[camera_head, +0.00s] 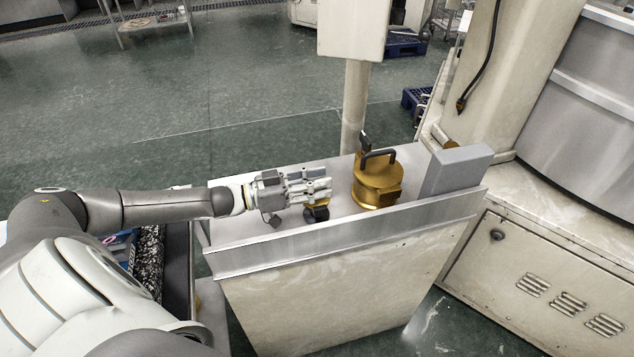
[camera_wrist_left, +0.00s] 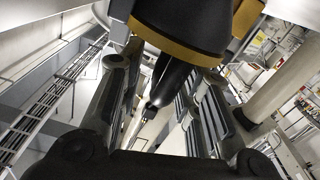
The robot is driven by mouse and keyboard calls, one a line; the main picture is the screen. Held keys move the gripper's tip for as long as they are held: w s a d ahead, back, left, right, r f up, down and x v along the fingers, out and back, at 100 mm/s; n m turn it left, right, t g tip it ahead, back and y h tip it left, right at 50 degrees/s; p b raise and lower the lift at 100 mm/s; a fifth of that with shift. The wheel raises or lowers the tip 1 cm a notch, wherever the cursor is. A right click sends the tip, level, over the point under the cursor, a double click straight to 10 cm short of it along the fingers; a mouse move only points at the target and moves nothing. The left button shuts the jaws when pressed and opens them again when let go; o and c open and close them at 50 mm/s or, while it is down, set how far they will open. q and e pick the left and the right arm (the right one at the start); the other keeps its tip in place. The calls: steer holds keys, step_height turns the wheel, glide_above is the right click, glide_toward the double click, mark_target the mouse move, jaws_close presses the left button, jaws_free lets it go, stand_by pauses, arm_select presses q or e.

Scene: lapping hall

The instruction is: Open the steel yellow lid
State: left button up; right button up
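The yellow metal lid (camera_head: 376,182) is a round, gold-coloured piece with a black arched handle (camera_head: 378,155). It stands upright in the pale tray (camera_head: 350,240). My left gripper (camera_head: 328,187) is left of it, apart from it, with fingers pointing right. A small black-and-yellow part (camera_head: 317,213) sits just below those fingers. In the left wrist view, the two fingers of the left gripper (camera_wrist_left: 165,105) stand apart. A large black-and-yellow part (camera_wrist_left: 190,25) fills the top there, with a dark stem between the fingers; contact cannot be told. My right gripper is out of view.
A grey block (camera_head: 458,170) stands at the tray's right end. A pale post with a box (camera_head: 353,30) rises behind the tray. A large machine (camera_head: 560,210) stands at the right. Open green floor (camera_head: 220,90) lies behind.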

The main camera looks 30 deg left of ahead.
arm_select(q)
jaws_close()
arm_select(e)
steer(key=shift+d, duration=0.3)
arm_select(q)
steer(key=shift+s+d+m+p, duration=0.1)
steer(key=shift+d+m+p, duration=0.1)
steer(key=shift+m+p, duration=0.1)
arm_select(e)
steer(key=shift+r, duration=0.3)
arm_select(q)
steer(key=m+p, duration=0.1)
steer(key=s+d+r+m+p, duration=0.1)
steer(key=m, duration=0.1)
steer(key=shift+d+r+p, duration=0.15)
steer(key=shift+p, duration=0.25)
steer(key=s+d+f+m+p, duration=0.1)
steer(key=s+d+m, duration=0.3)
steer(key=m, duration=0.9)
steer(key=shift+s+d+f+p, duration=0.2)
steer(key=shift+d+f+p, duration=0.1)
steer(key=shift+p, duration=0.5)
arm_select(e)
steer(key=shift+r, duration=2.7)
